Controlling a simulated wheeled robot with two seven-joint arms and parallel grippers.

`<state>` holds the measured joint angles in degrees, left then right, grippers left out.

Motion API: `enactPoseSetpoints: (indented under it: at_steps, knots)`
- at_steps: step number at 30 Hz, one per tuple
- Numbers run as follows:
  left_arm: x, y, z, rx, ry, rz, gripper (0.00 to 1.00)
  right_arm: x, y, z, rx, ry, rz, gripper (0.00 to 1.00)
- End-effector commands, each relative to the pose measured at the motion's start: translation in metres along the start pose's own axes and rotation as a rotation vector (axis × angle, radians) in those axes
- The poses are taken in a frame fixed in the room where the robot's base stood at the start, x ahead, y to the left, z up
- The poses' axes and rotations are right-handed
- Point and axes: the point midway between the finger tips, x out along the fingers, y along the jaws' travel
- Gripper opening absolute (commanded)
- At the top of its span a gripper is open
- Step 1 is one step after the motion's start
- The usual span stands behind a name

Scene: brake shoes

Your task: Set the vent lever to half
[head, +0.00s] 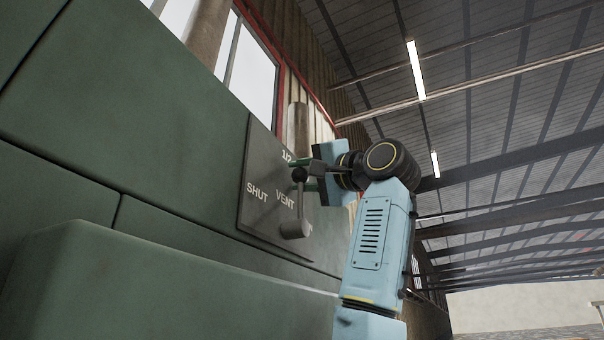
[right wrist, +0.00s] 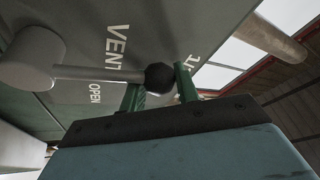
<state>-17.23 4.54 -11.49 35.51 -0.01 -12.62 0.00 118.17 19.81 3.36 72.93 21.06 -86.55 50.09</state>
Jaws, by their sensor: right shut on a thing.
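The vent lever has a grey hub (head: 295,228) on a dark plate (head: 255,215) marked SHUT, 1/2 and VENT. Its rod rises from the hub to a black knob (head: 299,174), roughly toward the 1/2 mark (head: 287,154); exact alignment I cannot tell. My right gripper (head: 308,174) reaches in from the right, its green fingers shut on the knob. In the right wrist view the knob (right wrist: 159,77) sits between the fingertips (right wrist: 161,88), with the hub (right wrist: 30,60) at left and the OPEN label (right wrist: 95,93) below the rod. My left gripper is out of view.
The plate is on a green panelled wall (head: 150,130). A green ledge (head: 130,280) juts out below it at the left. Windows (head: 250,75) with a red frame and a brown post (head: 298,125) stand above. Open space lies to the right under the roof.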

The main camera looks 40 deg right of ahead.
Motion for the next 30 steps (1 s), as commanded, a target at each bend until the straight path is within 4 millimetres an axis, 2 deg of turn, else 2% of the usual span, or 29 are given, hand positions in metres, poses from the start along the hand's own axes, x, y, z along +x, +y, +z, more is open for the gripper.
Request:
enactPoseSetpoints:
  at_steps: [2, 3, 8, 16, 20, 23, 30]
  knots:
    - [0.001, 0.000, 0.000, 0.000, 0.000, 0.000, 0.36, 0.004, 0.008, 0.005, 0.005, -0.018, 0.021, 0.00]
    - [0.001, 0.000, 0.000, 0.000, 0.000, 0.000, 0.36, 0.004, 0.008, 0.005, 0.005, -0.018, 0.021, 0.35]
    - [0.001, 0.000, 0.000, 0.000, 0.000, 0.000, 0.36, 0.003, 0.006, 0.004, 0.002, -0.015, 0.017, 0.55]
    - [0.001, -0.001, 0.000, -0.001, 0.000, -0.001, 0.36, 0.001, 0.004, 0.003, 0.000, -0.010, 0.011, 0.55]
    - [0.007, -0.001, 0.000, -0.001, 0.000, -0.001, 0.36, -0.010, 0.004, 0.003, -0.001, -0.008, 0.009, 0.55]
    - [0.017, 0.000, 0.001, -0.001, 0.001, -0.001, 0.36, -0.027, 0.005, 0.004, 0.000, -0.008, 0.008, 0.55]
    - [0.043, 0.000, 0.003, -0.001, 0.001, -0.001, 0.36, -0.083, 0.005, 0.004, -0.001, -0.008, 0.008, 0.55]
